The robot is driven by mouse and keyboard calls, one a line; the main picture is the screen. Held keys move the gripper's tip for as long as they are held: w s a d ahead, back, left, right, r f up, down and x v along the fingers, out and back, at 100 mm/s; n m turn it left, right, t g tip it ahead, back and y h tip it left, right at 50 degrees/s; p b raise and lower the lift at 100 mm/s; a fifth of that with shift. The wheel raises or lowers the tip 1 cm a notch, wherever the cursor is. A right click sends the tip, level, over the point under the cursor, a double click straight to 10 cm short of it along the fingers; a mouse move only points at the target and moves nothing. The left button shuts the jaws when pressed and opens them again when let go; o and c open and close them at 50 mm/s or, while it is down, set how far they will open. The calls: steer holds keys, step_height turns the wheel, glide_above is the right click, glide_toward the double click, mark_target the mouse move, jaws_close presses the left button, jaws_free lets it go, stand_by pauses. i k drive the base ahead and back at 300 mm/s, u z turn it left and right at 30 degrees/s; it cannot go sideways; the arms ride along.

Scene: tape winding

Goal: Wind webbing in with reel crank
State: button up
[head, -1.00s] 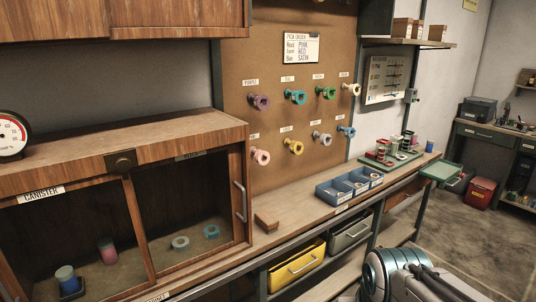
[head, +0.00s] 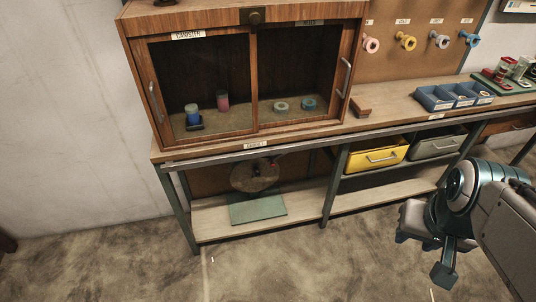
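A round brown disc (head: 254,176), which looks like the reel, stands under the bench at the left of the lower shelf. A green plate (head: 258,208) lies below it on the shelf. A small red part shows near the disc's upper right; I cannot tell whether it is the crank. The bench top's shadow darkens this area, and I cannot make out any webbing. My gripper (head: 424,254) hangs at the lower right, in front of the bench and well apart from the disc. Its two dark fingers are spread with nothing between them.
A wooden cabinet (head: 247,22) with sliding doors holds canisters and rings on the bench. Bench legs (head: 327,187) frame the disc's bay. A yellow drawer (head: 374,156) and a grey drawer (head: 434,144) are to its right. The floor (head: 290,265) in front is clear.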

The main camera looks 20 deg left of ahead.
mark_target(256, 174)
steer(key=u, duration=1.25)
steer(key=i, duration=0.45)
steer(key=z, duration=0.15)
